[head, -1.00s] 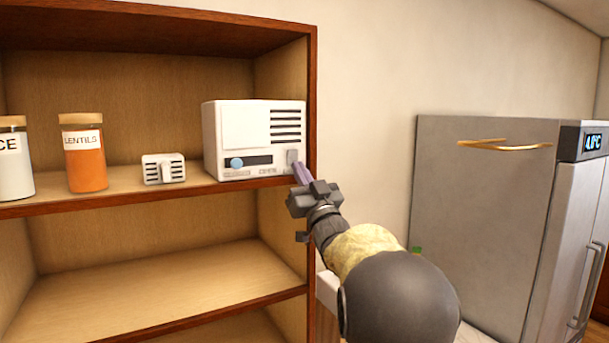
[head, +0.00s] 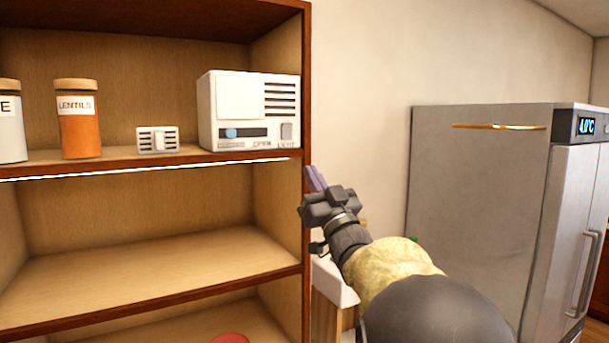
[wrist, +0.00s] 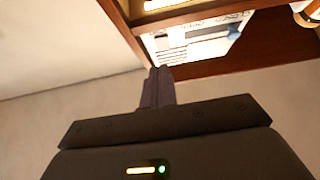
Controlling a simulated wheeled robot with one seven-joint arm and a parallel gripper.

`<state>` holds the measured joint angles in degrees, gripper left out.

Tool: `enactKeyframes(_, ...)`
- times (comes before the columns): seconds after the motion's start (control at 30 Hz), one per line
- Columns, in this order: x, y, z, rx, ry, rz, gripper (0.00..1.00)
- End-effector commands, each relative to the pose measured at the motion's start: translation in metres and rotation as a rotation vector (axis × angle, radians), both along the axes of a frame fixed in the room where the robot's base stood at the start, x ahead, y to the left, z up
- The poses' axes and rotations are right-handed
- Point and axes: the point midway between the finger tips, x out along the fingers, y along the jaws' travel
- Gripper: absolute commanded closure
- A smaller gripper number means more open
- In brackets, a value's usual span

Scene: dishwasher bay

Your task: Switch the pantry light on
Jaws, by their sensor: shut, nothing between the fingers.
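The white control box (head: 248,110) stands on the upper shelf at its right end, with vents, a dial, a slot and a small grey switch (head: 287,131) above a label that seems to read LIGHT. A bright white light strip (head: 150,169) glows along the underside of that shelf's front edge. My gripper (head: 315,179) is shut and empty, below and right of the box, beside the shelf's right post and apart from the switch. In the wrist view its closed fingers (wrist: 157,88) point toward the box (wrist: 190,42).
A lentils jar (head: 78,120), another jar (head: 11,122) and a small white vented block (head: 157,140) share the upper shelf. A steel fridge (head: 480,190) stands at the right. A red object (head: 230,338) shows low on a lower shelf. The middle shelf is bare.

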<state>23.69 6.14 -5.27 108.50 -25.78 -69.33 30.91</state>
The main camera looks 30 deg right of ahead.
Motion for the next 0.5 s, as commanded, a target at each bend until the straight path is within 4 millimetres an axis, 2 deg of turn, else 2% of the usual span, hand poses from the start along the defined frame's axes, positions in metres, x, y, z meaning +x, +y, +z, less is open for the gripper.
enactKeyframes(0.03, -0.005, -0.001, -0.011, 0.0, 0.0, -0.001, 1.0)
enactKeyframes(0.2, -0.017, -0.001, -0.024, -0.001, 0.0, -0.001, 1.0)
enactKeyframes(0.5, -0.018, 0.005, -0.025, -0.001, 0.0, 0.012, 1.0)
